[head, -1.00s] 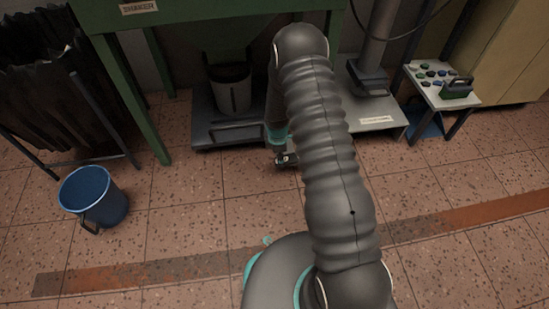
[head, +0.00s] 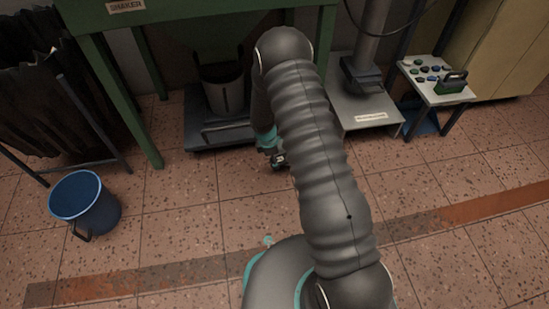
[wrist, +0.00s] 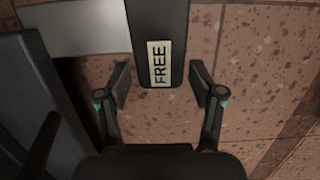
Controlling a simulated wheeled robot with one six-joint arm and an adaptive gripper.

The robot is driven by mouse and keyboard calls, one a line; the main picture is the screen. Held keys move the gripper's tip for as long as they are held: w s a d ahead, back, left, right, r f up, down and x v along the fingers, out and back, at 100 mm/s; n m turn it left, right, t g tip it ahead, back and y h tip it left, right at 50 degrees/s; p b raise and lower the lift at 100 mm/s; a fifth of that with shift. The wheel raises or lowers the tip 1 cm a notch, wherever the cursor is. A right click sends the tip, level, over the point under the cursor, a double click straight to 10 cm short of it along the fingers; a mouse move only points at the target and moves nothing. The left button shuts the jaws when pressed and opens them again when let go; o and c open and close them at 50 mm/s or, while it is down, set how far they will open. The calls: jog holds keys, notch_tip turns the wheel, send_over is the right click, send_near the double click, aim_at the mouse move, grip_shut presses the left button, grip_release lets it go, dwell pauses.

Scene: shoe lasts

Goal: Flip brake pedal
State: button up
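The brake pedal (wrist: 158,22) is a dark flat bar with a pale label reading FREE near its end. In the wrist view it comes down from the top edge, its labelled end between my fingertips. My gripper (wrist: 160,84) is open, one finger on each side of the pedal, with a visible gap on both sides. In the head view my gripper (head: 277,160) is low, by the front of the dark wheeled platform (head: 205,135). The pedal cannot be made out there, and my arm covers part of that area.
A grey bin (head: 224,97) stands on the platform under the green SHAKER frame (head: 122,80). A pale plate with a column base (head: 365,115) is to the right, then a small table (head: 437,95). A blue bucket (head: 85,208) stands left. The tiled floor in front is mostly clear.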

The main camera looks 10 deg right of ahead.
jog(key=shift+o, duration=0.2)
jog(key=shift+r, duration=0.15)
jog(key=shift+a+r, duration=0.15)
jog(key=shift+r, duration=0.1)
notch_tip(320, 180, up, 11)
jog(key=a, duration=0.1)
jog(key=shift+a, duration=0.4)
